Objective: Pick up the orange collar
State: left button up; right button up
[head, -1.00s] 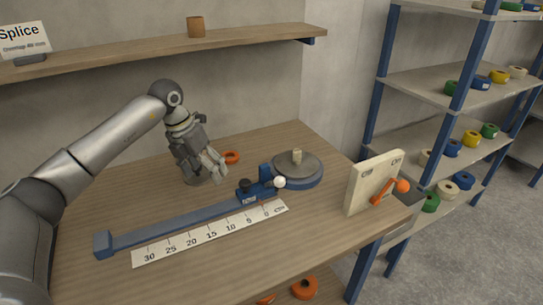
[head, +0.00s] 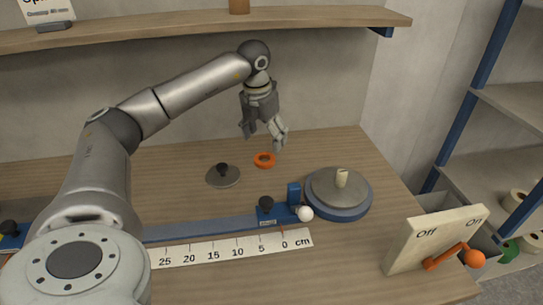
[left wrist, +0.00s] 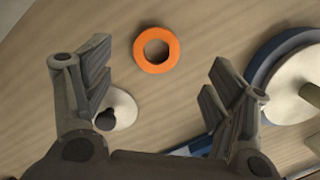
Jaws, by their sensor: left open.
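The orange collar (head: 264,160) is a small ring lying flat on the wooden table, near its back edge. It also shows in the left wrist view (left wrist: 157,50), ahead of and between the fingers, its hole facing the camera. My left gripper (head: 264,144) is open and empty above the table, over the collar in the head view and apart from it. It shows in the left wrist view (left wrist: 158,80) with its fingers spread wide. My right gripper is not in view.
A grey disc with a black knob (head: 223,175) lies left of the collar. A round turntable with a peg (head: 340,193) stands to its right. A blue rail with a slider (head: 270,213) and a cm scale (head: 240,247) lie in front. An On/Off switch panel (head: 420,240) stands at the right.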

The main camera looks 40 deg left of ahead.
aim_at(263, 154)
pick_arm(q)
jog(key=f, duration=0.3)
jog(key=shift+s+a, duration=0.1)
jog(key=shift+s, duration=0.15)
notch_tip(263, 154, down, 3)
jog(key=shift+w+f+p, duration=0.15)
jog(key=shift+f+p, duration=0.05)
jog(key=shift+p, duration=0.2)
jog(key=shift+w+f, duration=0.1)
jog(key=shift+f, duration=0.1)
jog(key=c, duration=1)
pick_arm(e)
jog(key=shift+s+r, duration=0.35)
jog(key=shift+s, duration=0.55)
